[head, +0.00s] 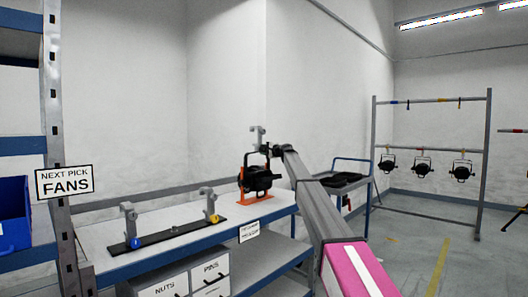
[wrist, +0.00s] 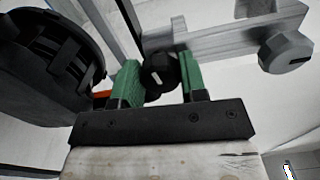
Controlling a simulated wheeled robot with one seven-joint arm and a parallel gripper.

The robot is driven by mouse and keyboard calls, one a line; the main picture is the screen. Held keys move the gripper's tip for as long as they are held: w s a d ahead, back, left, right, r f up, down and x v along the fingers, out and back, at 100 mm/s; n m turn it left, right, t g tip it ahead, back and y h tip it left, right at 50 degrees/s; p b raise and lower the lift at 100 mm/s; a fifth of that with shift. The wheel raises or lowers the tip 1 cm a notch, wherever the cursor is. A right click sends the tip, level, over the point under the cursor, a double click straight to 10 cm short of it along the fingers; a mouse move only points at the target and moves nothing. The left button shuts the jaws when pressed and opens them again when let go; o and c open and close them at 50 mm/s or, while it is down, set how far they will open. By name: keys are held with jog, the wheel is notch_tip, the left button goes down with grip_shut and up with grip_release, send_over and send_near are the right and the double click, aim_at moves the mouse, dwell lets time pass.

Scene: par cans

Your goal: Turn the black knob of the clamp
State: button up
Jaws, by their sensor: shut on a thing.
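The grey clamp (head: 257,135) sits on top of a black par can (head: 257,179) on the workbench. In the wrist view the clamp (wrist: 225,38) runs across the top. The black knob (wrist: 161,78) of the clamp is between the green fingers of my gripper (wrist: 158,62), which is shut on it. A second, grey knob (wrist: 286,51) is at the clamp's right end, clear of the fingers. The par can also fills the left of the wrist view (wrist: 45,65). In the head view my arm hides the fingertips and the knob.
The par can rests in an orange stand (head: 252,204) on the bench (head: 100,233). A black bar with two more clamps (head: 130,222) lies to its left. A cart (head: 352,162) stands behind my arm. A rack of hanging par cans (head: 422,166) is at the right.

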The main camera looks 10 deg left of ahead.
jog(key=shift+n, duration=2.2)
jog(key=o, duration=0.9)
jog(key=shift+d, duration=0.15)
jog(key=v, duration=1)
jog(key=shift+s+d, duration=0.15)
jog(key=shift+s, duration=0.1)
jog(key=shift+f, duration=0.1)
